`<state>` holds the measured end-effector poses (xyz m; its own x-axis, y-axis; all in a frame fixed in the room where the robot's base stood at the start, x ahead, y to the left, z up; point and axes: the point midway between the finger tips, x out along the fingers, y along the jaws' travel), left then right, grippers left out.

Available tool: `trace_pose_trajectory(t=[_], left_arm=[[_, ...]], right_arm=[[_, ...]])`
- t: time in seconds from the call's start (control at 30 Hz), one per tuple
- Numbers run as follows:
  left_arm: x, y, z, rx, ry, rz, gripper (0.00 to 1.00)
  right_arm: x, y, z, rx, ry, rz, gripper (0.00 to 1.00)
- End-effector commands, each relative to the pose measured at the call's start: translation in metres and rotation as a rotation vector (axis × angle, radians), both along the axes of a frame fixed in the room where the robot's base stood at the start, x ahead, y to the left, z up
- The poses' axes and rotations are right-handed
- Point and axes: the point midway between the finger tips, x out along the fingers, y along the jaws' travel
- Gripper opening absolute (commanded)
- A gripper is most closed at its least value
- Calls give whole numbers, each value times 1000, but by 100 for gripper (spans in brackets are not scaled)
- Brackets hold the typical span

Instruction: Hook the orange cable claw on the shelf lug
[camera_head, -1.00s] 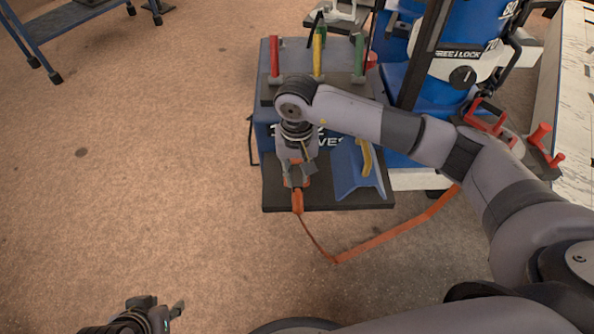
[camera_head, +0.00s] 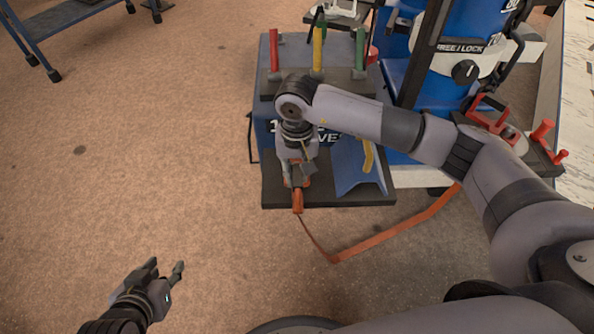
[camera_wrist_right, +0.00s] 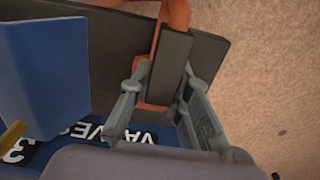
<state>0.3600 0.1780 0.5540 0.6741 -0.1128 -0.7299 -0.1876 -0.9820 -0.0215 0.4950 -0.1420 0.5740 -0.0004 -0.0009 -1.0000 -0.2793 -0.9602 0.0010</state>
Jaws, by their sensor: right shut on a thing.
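My right gripper (camera_head: 297,180) reaches down over the left part of the dark lower shelf (camera_head: 340,198). It is shut on the orange cable claw (camera_head: 297,202), which also shows between the fingers in the right wrist view (camera_wrist_right: 178,16). An orange strap (camera_head: 385,236) runs from the claw's lower end, off the shelf and away to the right. My left gripper (camera_head: 168,270) is open and empty at the lower left, over the floor.
A blue angled block (camera_head: 358,175) with a yellow handle (camera_head: 368,157) stands on the shelf right of my gripper. Red, yellow and green handles (camera_head: 317,52) rise behind. A blue machine (camera_head: 440,85) stands at the right.

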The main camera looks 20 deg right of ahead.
Motion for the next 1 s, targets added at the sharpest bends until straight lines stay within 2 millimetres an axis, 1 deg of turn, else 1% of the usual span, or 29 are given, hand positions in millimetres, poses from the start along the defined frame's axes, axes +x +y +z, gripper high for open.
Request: trace_pose_trajectory(t=[0.17,0.47,0.5,0.8,1.0], left_arm=[[4,-1,2,-5,-20,-1,36],[4,-2,3,-5,-22,-1,36],[4,-2,3,-5,-22,-1,36],[4,-2,2,-6,-22,-2,36],[4,-2,2,-6,-22,-2,36]], right_arm=[[1,0,0,1,-2,0,0],[1,0,0,1,-2,0,0],[1,0,0,1,-2,0,20],[0,0,-1,1,-1,0,40],[0,0,-1,1,-1,0,41]])
